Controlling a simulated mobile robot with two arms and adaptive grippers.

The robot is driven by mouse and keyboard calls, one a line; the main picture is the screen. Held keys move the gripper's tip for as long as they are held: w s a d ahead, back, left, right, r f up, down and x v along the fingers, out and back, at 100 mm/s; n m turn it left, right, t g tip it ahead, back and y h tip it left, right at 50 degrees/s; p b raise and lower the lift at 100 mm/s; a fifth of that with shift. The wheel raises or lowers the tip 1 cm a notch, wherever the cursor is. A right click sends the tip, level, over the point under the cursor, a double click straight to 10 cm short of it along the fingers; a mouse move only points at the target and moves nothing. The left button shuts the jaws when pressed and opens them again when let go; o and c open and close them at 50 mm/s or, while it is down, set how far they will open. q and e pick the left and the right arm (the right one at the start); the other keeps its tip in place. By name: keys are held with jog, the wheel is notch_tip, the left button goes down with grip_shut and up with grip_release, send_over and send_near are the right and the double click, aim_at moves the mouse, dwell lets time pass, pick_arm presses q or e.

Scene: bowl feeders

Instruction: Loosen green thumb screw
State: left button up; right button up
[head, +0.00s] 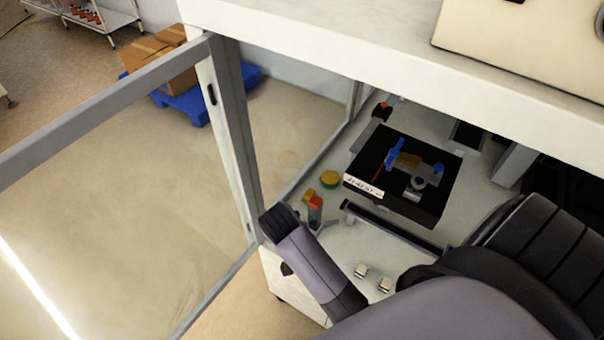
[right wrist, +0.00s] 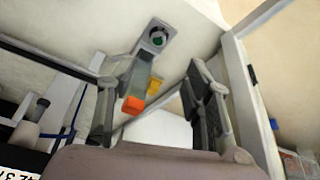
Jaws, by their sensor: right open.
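My right gripper (right wrist: 151,82) is open, with one finger on each side of the view. A grey block with an orange end (right wrist: 133,104) and a yellow part (right wrist: 154,86) show between the fingers. My left gripper is not in view.
A black plate (head: 428,207) with a blue-handled clamp (head: 395,152) lies farther right. The door frame (head: 232,130) stands to the left.

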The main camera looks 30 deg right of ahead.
jog(key=shift+m, duration=0.6)
jog(key=x, duration=1)
jog(key=w+d+x, duration=0.1)
jog(key=x, duration=0.4)
jog(key=shift+w+d+r+p, duration=0.1)
jog(key=shift+d+r+p, duration=0.05)
jog(key=shift+p, duration=0.25)
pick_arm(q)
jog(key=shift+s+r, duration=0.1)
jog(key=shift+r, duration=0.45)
pick_arm(e)
jog(key=shift+w+d+f+h, duration=0.1)
jog(key=shift+d+f+h, duration=0.15)
jog(key=shift+f, duration=0.25)
grip_shut()
